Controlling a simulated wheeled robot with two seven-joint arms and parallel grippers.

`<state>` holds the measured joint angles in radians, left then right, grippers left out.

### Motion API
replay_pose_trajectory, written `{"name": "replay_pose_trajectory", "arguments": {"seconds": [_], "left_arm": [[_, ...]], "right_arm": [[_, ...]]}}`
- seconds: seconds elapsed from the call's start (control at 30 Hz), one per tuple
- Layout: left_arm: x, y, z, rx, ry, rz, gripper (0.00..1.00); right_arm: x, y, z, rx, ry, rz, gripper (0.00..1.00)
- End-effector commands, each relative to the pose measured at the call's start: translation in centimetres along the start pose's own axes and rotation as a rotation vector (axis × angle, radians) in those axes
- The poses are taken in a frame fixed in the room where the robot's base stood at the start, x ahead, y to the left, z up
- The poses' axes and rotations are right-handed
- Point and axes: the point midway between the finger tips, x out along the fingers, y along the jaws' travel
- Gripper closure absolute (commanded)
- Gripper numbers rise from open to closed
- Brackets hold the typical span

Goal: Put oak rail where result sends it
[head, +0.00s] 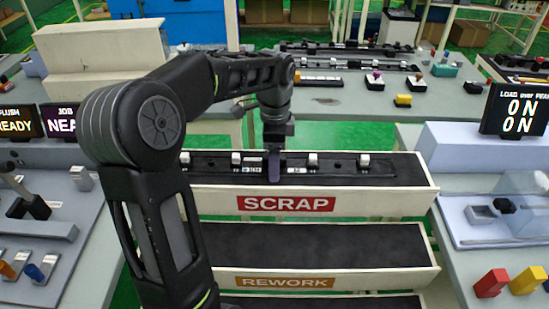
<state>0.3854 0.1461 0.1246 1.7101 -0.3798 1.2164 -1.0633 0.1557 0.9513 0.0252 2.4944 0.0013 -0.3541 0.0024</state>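A long dark rail with several pale clips (311,160) and small white labels lies along the top tray, marked SCRAP (286,204). I cannot read the labels or tell from its colour whether it is the oak rail. Below is an empty tray marked REWORK (285,282). My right gripper is out of view.
A third tray (330,302) shows at the bottom edge. Left displays (18,122) read "READY" and "JOB NEA", partly hidden by my arm. Similar rails lie behind.

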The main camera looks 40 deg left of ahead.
Motion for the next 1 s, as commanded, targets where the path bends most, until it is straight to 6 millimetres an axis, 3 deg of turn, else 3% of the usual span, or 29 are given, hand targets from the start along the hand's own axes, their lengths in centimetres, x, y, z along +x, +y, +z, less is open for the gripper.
{"name": "replay_pose_trajectory", "arguments": {"seconds": [0.17, 0.37, 0.43, 0.53, 0.73, 1.0], "left_arm": [[-1.9, -0.1, -0.1, 0.001, 0.001, -0.004, 0.24], [-6.0, -0.1, -0.1, 0.000, 0.003, -0.005, 0.24], [-8.5, 0.0, -0.1, 0.001, 0.001, -0.002, 0.24], [-10.4, 0.0, 0.0, 0.000, 0.001, -0.001, 0.24], [-12.0, 0.0, 0.0, 0.001, 0.000, 0.000, 0.24], [-12.0, 0.0, 0.0, 0.000, 0.000, 0.000, 0.24]], "right_arm": [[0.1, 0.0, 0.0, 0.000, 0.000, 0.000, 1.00], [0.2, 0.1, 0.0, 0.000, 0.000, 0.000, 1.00], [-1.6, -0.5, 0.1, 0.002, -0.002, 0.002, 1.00], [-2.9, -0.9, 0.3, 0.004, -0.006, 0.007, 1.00], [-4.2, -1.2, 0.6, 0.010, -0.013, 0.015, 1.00], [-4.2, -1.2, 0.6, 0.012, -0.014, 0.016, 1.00]]}}
